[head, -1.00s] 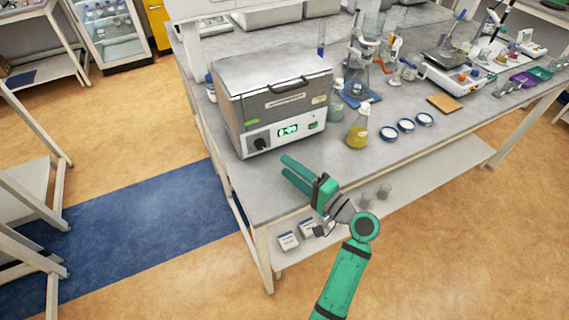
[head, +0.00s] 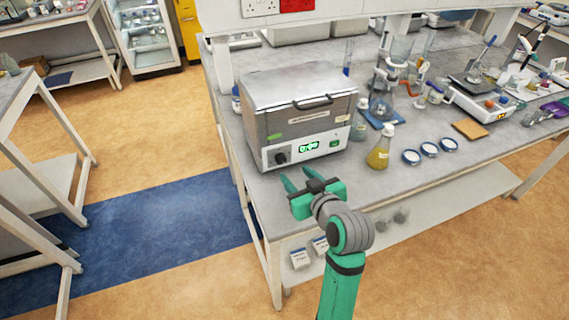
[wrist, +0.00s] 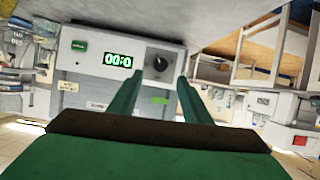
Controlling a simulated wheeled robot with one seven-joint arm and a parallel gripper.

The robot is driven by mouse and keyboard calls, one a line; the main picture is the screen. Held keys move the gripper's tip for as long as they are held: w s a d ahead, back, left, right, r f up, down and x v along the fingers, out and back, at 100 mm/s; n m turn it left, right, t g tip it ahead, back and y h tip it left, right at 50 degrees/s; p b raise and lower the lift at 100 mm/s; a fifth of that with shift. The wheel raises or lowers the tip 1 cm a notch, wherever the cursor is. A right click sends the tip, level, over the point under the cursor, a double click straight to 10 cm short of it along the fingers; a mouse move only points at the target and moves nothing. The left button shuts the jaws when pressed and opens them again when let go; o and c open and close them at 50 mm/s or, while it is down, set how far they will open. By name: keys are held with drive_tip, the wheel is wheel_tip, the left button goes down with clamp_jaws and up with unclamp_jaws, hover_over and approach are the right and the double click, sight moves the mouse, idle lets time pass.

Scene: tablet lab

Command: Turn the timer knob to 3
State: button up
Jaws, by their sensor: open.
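The timer knob (head: 280,158) is a small dark round knob at the left end of the white front panel of a grey metal lidded box (head: 300,105). In the wrist view the picture is upside down, and the knob (wrist: 159,64) shows between and beyond my two green fingers, with a pale pointer mark. A green lit display (head: 309,146) sits beside the knob; its digits look like zeros. My gripper (head: 298,182) is open and empty, just in front of the panel near the bench edge. The fingers appear apart from the knob. The number marks around the knob are too small to read.
A flask of yellow liquid (head: 379,150) and several blue-rimmed dishes (head: 429,149) stand right of the box on the grey bench. A green button (head: 334,143) is at the panel's right. Small white boxes (head: 300,259) are on the shelf below. The floor left of the bench is clear.

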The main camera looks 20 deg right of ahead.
sight(282, 162)
drive_tip(key=x, duration=0.9)
drive_tip(key=shift+w+f, duration=0.2)
drive_tip(key=shift+w, duration=0.15)
drive_tip(key=c, duration=1)
drive_tip(key=shift+c, duration=0.2)
drive_tip(key=shift+a, duration=0.1)
drive_tip(key=shift+m+y, duration=0.8)
drive_tip(key=shift+m, duration=0.3)
